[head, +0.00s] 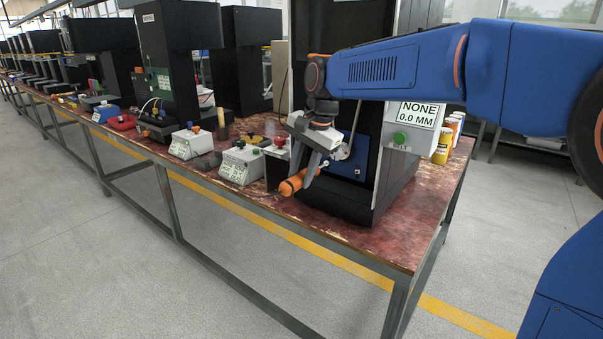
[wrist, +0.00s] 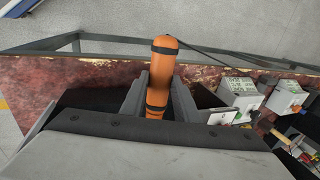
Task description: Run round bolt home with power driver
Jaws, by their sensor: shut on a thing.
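The orange power driver (head: 292,184) has black bands and a cable. My gripper (head: 305,167) is shut on it, in front of the black machine at the near end of the bench. In the wrist view the driver (wrist: 160,75) stands between the two grey fingers of my gripper (wrist: 158,98), its rear end pointing away over the bench edge. The machine carries a blue plate (head: 347,168) with small round fasteners on it. I cannot tell which is the round bolt. The driver's tip is hidden or too small to make out.
A display box (head: 410,125) reading "NONE 0.0 MM" sits right of the machine, with yellow and white containers (head: 443,145) behind. White control boxes (head: 241,164) stand left along the red, worn bench (head: 375,232). The driver's cable (wrist: 215,57) runs over the bench. The floor in front is clear.

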